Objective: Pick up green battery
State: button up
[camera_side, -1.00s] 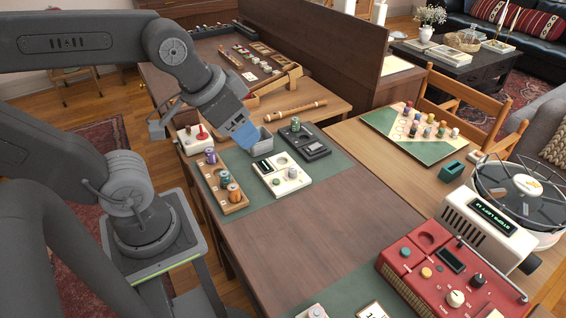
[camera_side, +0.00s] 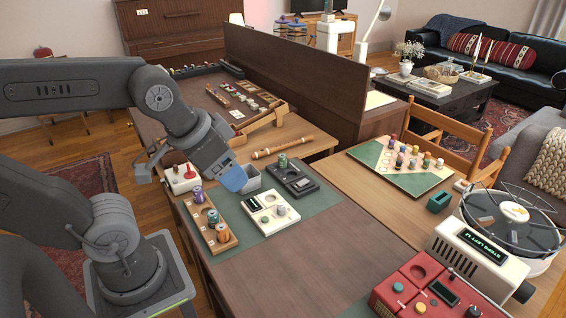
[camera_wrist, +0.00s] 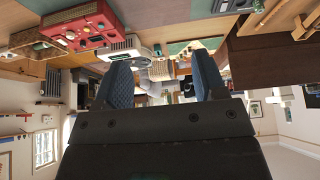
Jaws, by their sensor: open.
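A green battery (camera_side: 283,160) stands on the dark device (camera_side: 300,185) at the back right of the green mat. The wooden holder (camera_side: 226,246) at the mat's left carries a purple battery (camera_side: 198,194), a teal one (camera_side: 213,216) and an orange-and-blue one (camera_side: 222,233). My gripper (camera_side: 235,182) is above the mat's back part, left of the dark device, its blue fingertips by a small grey bin (camera_side: 252,181). In the wrist view my gripper (camera_wrist: 163,75) is open and empty, its fingers spread apart. No battery can be made out between them.
A white device (camera_side: 268,222) with sockets sits mid-mat. A white joystick box (camera_side: 183,180) and a wooden flute (camera_side: 282,147) lie behind. A tall brown partition (camera_side: 300,85) stands at the back. The dark wood in front (camera_side: 290,265) is clear.

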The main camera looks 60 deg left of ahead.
jog(key=w+a+r+n+g, duration=0.1)
jog(key=w+a+r+n, duration=0.25)
jog(key=w, duration=0.45)
jog(key=n+g, duration=0.5)
jog(key=n, duration=0.9)
send_over(282, 155)
notch_tip(282, 155, down, 22)
jog(key=shift+m, duration=0.25)
jog(key=f, duration=0.7)
jog(key=shift+s+d+f, duration=0.2)
jog(key=shift+s+d, duration=0.1)
jog(key=shift+s, duration=0.1)
jog(key=shift+w+a+f, duration=0.1)
jog(key=shift+w+f, duration=0.1)
jog(key=shift+f, duration=1.25)
jog(key=shift+w+a+f, duration=0.1)
jog(key=shift+w+f, duration=0.1)
jog(key=shift+f, duration=1.2)
